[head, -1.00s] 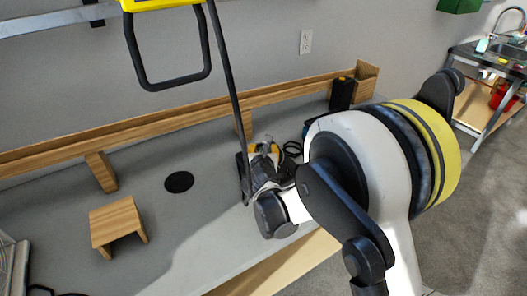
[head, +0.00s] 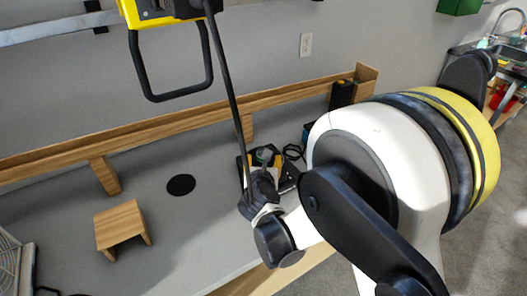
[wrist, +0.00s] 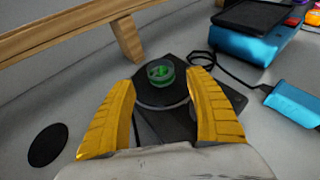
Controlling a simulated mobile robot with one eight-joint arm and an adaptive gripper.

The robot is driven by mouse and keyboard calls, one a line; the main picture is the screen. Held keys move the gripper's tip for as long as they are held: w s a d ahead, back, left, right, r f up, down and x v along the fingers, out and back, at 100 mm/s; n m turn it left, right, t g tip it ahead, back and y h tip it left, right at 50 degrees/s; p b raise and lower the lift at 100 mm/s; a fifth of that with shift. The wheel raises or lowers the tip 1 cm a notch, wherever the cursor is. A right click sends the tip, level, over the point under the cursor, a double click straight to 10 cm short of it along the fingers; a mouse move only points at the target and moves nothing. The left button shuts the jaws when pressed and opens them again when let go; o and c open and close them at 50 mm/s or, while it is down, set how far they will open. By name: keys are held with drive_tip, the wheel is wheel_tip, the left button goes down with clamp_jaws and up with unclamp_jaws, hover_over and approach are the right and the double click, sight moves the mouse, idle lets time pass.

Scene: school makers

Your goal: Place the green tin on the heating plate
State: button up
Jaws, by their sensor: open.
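The green tin (wrist: 160,70) is small and round, with a clear-looking rim. It stands upright on the black heating plate (wrist: 180,66) in the wrist view, ahead of and between my fingertips. My gripper (wrist: 160,90) is open, its two yellow fingers spread to either side, with a visible gap to the tin. In the head view the tin (head: 264,155) is a small greenish spot beyond my gripper (head: 264,162), and my wrist partly hides the plate. I cannot tell how well centred the tin is.
A wooden stand (head: 120,222) and a black disc (head: 181,185) are on the grey bench left of my arm. A wooden rail (head: 150,130) runs along the wall. A blue device (wrist: 258,32) with a black cable stands right of the plate.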

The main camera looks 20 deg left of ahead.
drive_tip(key=p+v, duration=0.1)
drive_tip(key=v, duration=0.3)
drive_tip(key=shift+s+r, duration=0.1)
drive_tip(key=shift+s, duration=0.1)
drive_tip(key=shift+d, duration=0.15)
drive_tip(key=s+d+r+m+g+h, duration=0.15)
drive_tip(key=d+r+m, duration=0.35)
drive_tip(key=d+m, duration=0.6)
drive_tip(key=s+d+r+m+g+h, duration=0.1)
drive_tip(key=d+r+m+h, duration=0.25)
drive_tip(key=d+m, duration=0.7)
drive_tip(key=s+d+r+m+g+y, duration=0.1)
drive_tip(key=s+d+r+m+g, duration=0.1)
drive_tip(key=s+d+m, duration=1.4)
drive_tip(key=shift+s+m+g, duration=0.6)
drive_tip(key=shift+m+g, duration=0.15)
drive_tip(key=shift+m, duration=0.1)
drive_tip(key=shift+c, duration=0.7)
